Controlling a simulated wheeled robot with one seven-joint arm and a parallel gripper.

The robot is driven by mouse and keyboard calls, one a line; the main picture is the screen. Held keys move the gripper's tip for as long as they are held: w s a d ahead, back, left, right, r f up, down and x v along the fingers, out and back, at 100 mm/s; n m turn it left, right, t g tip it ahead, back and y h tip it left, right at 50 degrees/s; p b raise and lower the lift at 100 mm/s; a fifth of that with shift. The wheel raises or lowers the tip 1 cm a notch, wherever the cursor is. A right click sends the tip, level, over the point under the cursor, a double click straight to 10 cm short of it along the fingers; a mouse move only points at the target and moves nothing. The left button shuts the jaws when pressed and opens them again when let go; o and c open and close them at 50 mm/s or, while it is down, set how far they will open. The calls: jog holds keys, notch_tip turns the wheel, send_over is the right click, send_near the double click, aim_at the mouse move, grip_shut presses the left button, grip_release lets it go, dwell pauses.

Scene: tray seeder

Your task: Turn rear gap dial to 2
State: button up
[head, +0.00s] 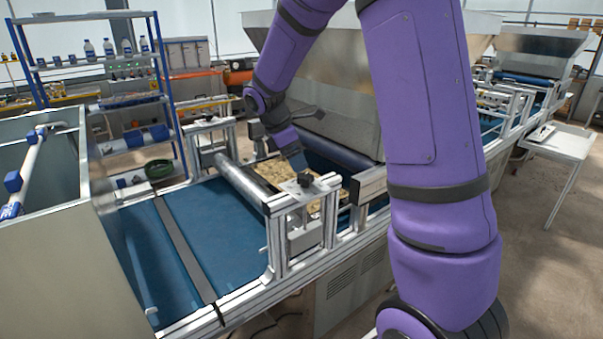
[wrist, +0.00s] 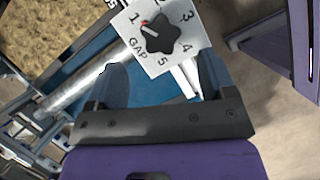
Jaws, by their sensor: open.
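The gap dial is a white plate (wrist: 178,60) with a dark star-shaped knob (wrist: 164,36) in the wrist view. It reads GAP with numbers 1 to 5; the 2 is cut off at the top edge. The knob's red pointer mark lies close to the 1. In the head view a dark knob (head: 305,180) sits on top of the near metal post. My gripper (wrist: 162,72) is open, with its two fingers apart and nothing between them. The knob appears just past the fingertips, not gripped. In the head view my gripper (head: 297,163) is right above the near knob.
Another dark knob (head: 208,116) stands on the far post across the conveyor. The blue belt (head: 205,225) runs beneath the metal roller (head: 243,183). A grey hopper (head: 330,60) rises behind my arm. A blue shelf (head: 90,60) stands at the back left.

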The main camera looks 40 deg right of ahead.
aim_at(304, 176)
jog(key=shift+x, duration=2.75)
jog(key=c, duration=0.9)
